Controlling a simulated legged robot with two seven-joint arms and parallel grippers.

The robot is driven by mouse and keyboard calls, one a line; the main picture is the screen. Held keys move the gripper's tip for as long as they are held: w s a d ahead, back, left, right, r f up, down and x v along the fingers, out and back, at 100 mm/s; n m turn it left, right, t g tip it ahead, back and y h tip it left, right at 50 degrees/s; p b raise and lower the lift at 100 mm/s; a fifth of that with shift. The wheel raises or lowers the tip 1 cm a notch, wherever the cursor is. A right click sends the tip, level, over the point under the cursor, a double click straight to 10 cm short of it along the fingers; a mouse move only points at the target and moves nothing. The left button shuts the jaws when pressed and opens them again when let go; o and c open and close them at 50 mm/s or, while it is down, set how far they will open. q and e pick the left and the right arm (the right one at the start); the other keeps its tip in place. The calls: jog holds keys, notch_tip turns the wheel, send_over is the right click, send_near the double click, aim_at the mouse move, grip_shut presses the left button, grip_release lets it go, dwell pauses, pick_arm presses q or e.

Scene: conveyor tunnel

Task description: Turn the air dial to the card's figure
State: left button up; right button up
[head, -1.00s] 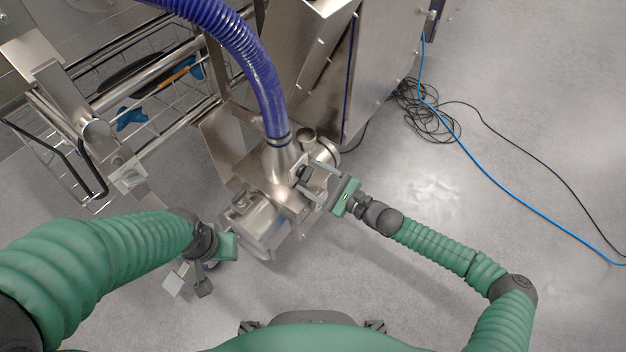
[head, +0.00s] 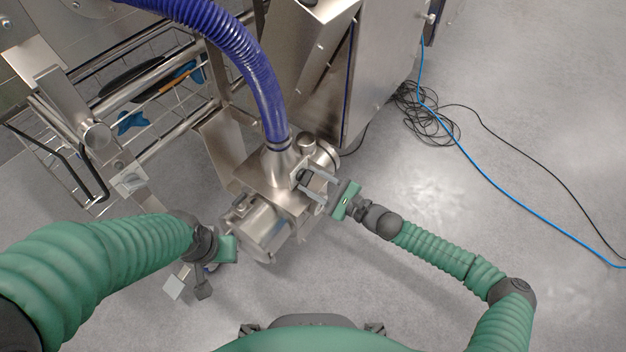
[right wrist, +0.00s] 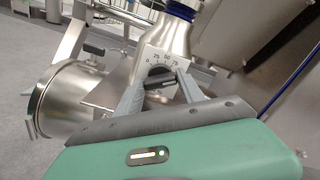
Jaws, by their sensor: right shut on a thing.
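The air dial (right wrist: 160,72) is a dark knob on a pale plate with a printed scale; 0, 25, 50 and 75 are readable in the right wrist view. It sits on the steel blower body below the blue hose, and its dark knob (head: 304,177) also shows in the head view. My right gripper (head: 314,185) is shut on the knob, one finger on each side. I cannot read the dial's setting clearly. My left gripper (head: 228,248) is low beside the blower's left end; its fingers are not clear. I see no card with a figure.
A blue ribbed hose (head: 262,85) rises from the steel blower (head: 265,228). A steel cabinet (head: 375,70) stands behind. A wire basket (head: 60,170) is at the left. Coiled black cable (head: 425,112) and a blue cable (head: 510,200) lie on the floor at the right.

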jog(key=shift+s+r+n+p, duration=0.1)
jog(key=shift+n+p, duration=0.8)
jog(key=shift+n, duration=0.1)
jog(key=n+p, duration=0.1)
jog(key=n, duration=0.1)
jog(key=shift+n, duration=0.3)
jog(key=n, duration=0.2)
jog(key=shift+a+f+n, duration=0.1)
jog(key=shift+f+n, duration=0.2)
jog(key=shift+s+f+n, duration=0.15)
jog(key=shift+n, duration=1.85)
jog(key=o, duration=1.4)
jog(key=shift+c, duration=0.2)
